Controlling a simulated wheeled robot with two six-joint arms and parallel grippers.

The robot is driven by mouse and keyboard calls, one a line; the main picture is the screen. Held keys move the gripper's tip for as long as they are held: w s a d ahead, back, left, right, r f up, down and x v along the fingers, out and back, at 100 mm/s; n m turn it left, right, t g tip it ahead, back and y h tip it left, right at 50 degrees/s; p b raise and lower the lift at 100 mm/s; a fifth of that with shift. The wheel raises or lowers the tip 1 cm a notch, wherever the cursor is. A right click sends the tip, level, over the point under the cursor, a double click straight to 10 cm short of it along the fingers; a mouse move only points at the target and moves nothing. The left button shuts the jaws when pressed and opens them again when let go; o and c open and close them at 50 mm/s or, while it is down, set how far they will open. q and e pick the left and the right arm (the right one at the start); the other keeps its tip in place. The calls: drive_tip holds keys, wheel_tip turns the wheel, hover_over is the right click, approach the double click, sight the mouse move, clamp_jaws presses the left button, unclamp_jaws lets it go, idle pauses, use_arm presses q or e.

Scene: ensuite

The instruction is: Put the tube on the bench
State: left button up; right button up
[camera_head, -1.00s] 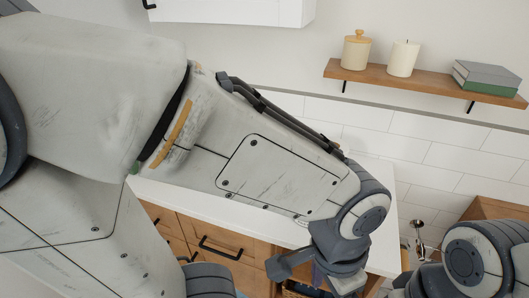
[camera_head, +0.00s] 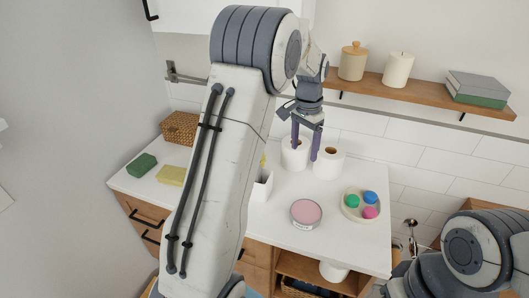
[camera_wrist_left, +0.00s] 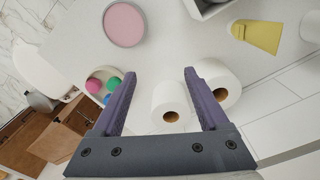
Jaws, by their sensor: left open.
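A yellow tube (camera_wrist_left: 258,36) shows at the upper right of the left wrist view. In the head view only a small yellow part (camera_head: 263,162) shows behind my left arm. The bench is probably the white countertop (camera_head: 335,225), also filling much of the wrist view (camera_wrist_left: 75,35). My left gripper (camera_head: 306,150) is open and empty over the white paper rolls. In the wrist view its fingertips (camera_wrist_left: 160,75) are apart, and the tube lies beyond the right finger. My right arm shows at lower right; its gripper is not visible.
Two paper rolls (camera_head: 294,154) (camera_head: 328,163) stand near the wall. A white box (camera_head: 262,188), pink round tin (camera_head: 306,213) and dish with coloured pieces (camera_head: 350,211) are on the countertop. A yellow sponge (camera_head: 171,175), green block (camera_head: 141,165) and basket (camera_head: 180,127) are left. A shelf (camera_head: 430,92) juts above.

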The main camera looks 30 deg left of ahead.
use_arm(q)
drive_tip(key=shift+n, duration=0.7)
drive_tip(key=a+f, duration=0.1)
drive_tip(key=a, duration=0.4)
drive_tip(key=w+a+f+p, duration=0.1)
drive_tip(key=a, duration=0.5)
drive_tip(key=w+a, duration=0.1)
drive_tip(key=a, duration=0.4)
drive_tip(key=shift+w+a+f, duration=0.15)
drive_tip(key=shift+a+f, duration=0.2)
drive_tip(key=shift+f, duration=0.05)
drive_tip(key=f, duration=0.2)
drive_tip(key=f+p, duration=0.1)
drive_tip(key=f, duration=0.1)
drive_tip(key=shift+a+f, duration=0.2)
drive_tip(key=shift+f, duration=0.05)
drive_tip(key=shift+f+p, duration=0.3)
drive_tip(key=f+p, duration=0.1)
drive_tip(key=f, duration=0.2)
drive_tip(key=f+p, duration=0.1)
drive_tip(key=shift+w+a+f+p, duration=0.3)
drive_tip(key=shift+w+f+p, duration=0.05)
drive_tip(key=shift+f, duration=0.3)
clamp_jaws()
